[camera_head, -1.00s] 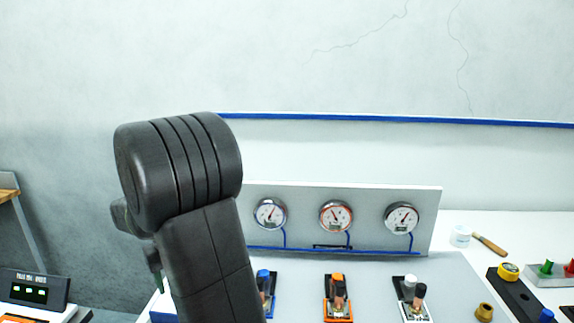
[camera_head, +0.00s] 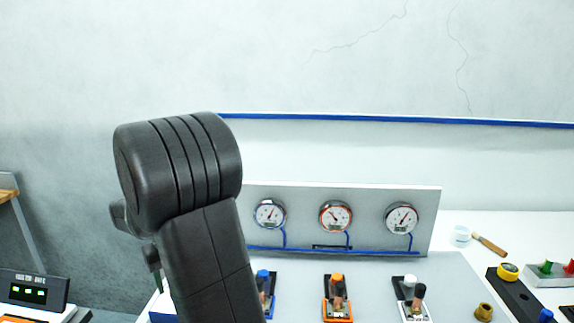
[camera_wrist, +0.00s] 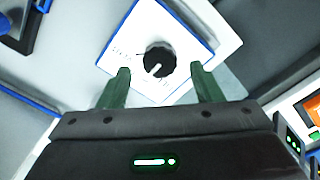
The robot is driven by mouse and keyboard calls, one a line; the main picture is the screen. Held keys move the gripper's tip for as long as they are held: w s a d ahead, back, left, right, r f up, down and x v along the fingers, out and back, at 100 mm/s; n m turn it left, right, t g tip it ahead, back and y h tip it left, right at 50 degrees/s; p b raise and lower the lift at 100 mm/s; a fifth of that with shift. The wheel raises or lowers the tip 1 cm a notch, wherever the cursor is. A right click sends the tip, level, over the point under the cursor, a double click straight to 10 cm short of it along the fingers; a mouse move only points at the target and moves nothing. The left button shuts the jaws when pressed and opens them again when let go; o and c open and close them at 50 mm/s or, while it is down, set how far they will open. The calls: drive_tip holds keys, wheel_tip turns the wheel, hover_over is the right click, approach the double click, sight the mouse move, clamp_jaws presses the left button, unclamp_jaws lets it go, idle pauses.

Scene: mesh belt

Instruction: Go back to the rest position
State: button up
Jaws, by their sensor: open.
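My gripper (camera_wrist: 158,90) shows in the wrist view with its two green fingers apart and nothing between them. Ahead of the fingers is a black round knob (camera_wrist: 160,60) with a white pointer mark, on a white plate (camera_wrist: 132,42) with a blue edge. The fingertips are near the plate's lower edge; whether they touch it I cannot tell.
A panel (camera_head: 300,194) with three round gauges stands at the back of the bench. In front are blue (camera_head: 263,275), orange (camera_head: 337,300) and white (camera_head: 411,300) fittings. A display box (camera_head: 33,290) is at far left.

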wheel_tip(320, 180, up, 11)
wheel_tip(320, 180, down, 14)
drive_tip(key=shift+f, duration=0.1)
drive_tip(key=n, duration=0.8)
drive_tip(key=shift+n+b, duration=0.4)
wheel_tip(320, 180, up, 14)
idle(0.5)
